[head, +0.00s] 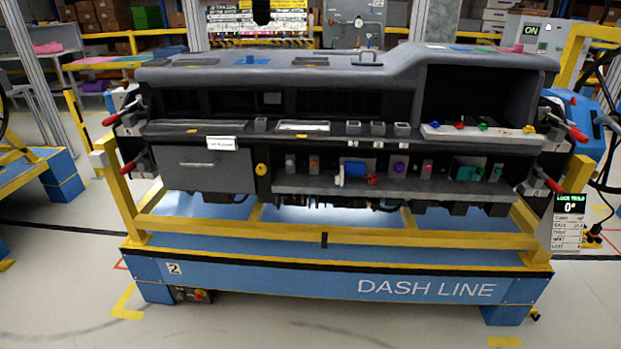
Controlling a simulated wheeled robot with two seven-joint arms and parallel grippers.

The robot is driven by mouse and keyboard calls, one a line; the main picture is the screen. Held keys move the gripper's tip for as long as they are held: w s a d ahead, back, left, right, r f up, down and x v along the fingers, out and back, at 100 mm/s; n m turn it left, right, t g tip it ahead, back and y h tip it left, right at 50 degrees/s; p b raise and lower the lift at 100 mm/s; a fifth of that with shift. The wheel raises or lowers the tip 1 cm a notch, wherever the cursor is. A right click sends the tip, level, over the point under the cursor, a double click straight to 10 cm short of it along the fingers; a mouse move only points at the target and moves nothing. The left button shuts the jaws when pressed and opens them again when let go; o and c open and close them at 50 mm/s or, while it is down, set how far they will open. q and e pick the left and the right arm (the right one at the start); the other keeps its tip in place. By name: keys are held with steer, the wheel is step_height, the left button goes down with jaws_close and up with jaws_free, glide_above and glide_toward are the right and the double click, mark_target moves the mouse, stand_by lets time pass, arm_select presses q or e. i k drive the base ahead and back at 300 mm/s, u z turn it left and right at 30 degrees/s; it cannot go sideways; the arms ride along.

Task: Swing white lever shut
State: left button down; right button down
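The grey and black dashboard module (340,75) sits on a yellow and blue stand. On its lower shelf is a blue block (354,169) with a small white part (339,175) at its left side. This may be the white lever, but it is too small to tell its shape or whether it stands open. Other small parts share that shelf, including a purple one (398,168) and a green one (467,172). Neither of my grippers is in view.
Red-handled clamps stick out at the left (112,119) and right (577,134) ends of the module. A yellow rail (400,240) and blue beam (260,281) run along the front. A sign (569,220) hangs at right.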

mark_target(339, 179)
steer(key=u, duration=0.45)
steer(key=i, duration=1)
steer(key=z, duration=0.45)
steer(key=i, duration=0.7)
steer(key=z, duration=1.5)
steer(key=k, duration=0.3)
steer(key=u, duration=0.85)
